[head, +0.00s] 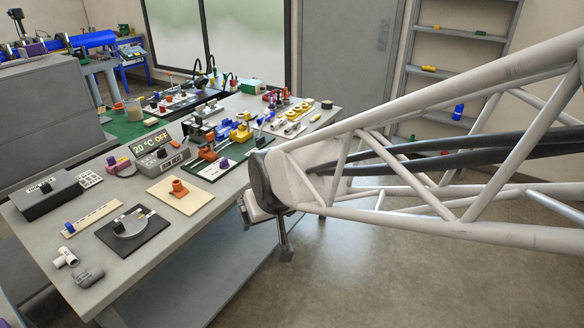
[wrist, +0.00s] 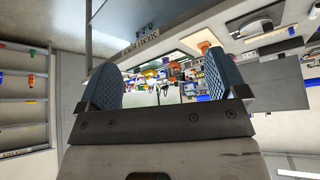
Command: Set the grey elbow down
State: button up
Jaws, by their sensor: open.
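The grey elbow (head: 90,276) lies on the near left corner of the table (head: 140,268) in the head view, close to a white tee fitting (head: 66,257). My gripper (head: 284,252) is off the table's right edge, over the floor and well apart from the elbow. In the wrist view my gripper (wrist: 160,90) shows two blue-grey ridged fingers spread apart with nothing between them. I cannot make out the grey elbow in the wrist view.
Near the elbow are a black plate with a round grey part (head: 130,226), a cream board with an orange fitting (head: 180,189) and a control box reading 20 °C OFF (head: 158,157). Several coloured parts crowd the table's far end. Wall shelves (head: 470,35) stand at the back right.

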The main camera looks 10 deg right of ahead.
jog(key=s+d+r+m+g+h, duration=0.1)
jog(key=s+d+r+m+g, duration=0.2)
jog(key=s+d, duration=0.9)
jog(key=s+r, duration=0.1)
jog(key=s, duration=0.1)
jog(key=shift+s+h, duration=0.4)
jog(key=shift+o, duration=0.2)
jog(key=shift+d, duration=0.1)
